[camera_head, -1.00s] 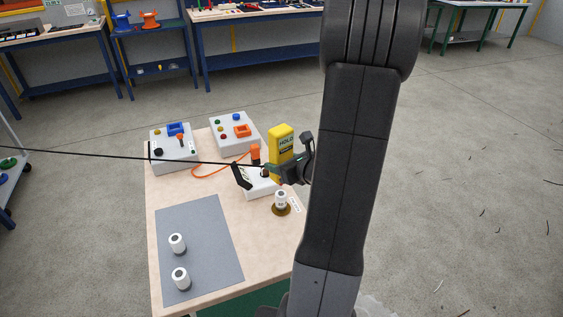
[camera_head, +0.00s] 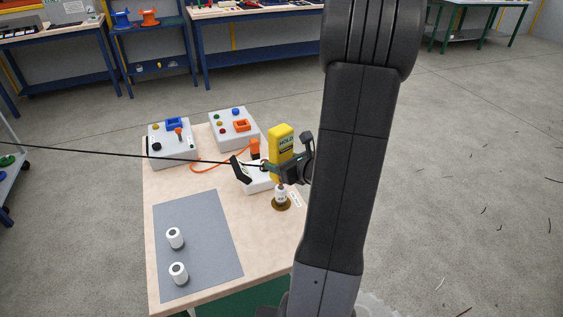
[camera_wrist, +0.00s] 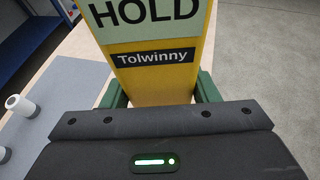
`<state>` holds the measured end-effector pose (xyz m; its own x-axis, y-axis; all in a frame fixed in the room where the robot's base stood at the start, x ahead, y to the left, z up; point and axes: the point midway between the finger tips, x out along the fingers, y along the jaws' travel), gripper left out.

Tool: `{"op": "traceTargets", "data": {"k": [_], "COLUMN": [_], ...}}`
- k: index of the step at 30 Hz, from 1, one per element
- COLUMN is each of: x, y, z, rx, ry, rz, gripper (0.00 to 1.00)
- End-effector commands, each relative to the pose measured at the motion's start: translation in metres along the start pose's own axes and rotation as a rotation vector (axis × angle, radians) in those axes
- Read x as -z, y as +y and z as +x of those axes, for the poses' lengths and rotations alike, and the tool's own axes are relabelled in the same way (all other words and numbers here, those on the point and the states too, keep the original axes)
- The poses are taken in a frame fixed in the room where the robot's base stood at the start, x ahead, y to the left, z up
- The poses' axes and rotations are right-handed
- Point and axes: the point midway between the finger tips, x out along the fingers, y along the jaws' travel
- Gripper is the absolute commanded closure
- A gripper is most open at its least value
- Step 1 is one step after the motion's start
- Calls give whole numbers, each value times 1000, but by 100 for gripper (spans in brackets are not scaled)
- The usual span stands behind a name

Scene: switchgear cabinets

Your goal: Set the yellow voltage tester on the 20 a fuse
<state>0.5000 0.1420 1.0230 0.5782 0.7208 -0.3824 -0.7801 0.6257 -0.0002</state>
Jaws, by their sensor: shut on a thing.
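My gripper (camera_head: 272,168) is shut on the yellow voltage tester (camera_head: 281,140), which is upright with its HOLD label showing. In the wrist view the tester (camera_wrist: 160,75) stands between the two green fingers. A white fuse (camera_head: 281,197) stands in a round brass-coloured base right below the tester, near the table's right edge. The tester's lower end is at or just above the fuse's top; I cannot tell whether they touch. Two more white fuses (camera_head: 175,238) (camera_head: 178,273) stand on the grey mat (camera_head: 211,225). Their ratings are too small to read.
Two grey control boxes (camera_head: 172,153) (camera_head: 234,134) stand at the table's back. A small label (camera_head: 297,199) lies right of the brass base. The mat's right half is clear.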

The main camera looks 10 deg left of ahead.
Motion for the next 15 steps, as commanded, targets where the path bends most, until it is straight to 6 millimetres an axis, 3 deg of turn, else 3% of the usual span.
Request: {"op": "traceTargets", "data": {"k": [15], "x": [6], "y": [0], "z": [2], "rx": [0], "ry": [-1], "rz": [0], "gripper": [76]}}
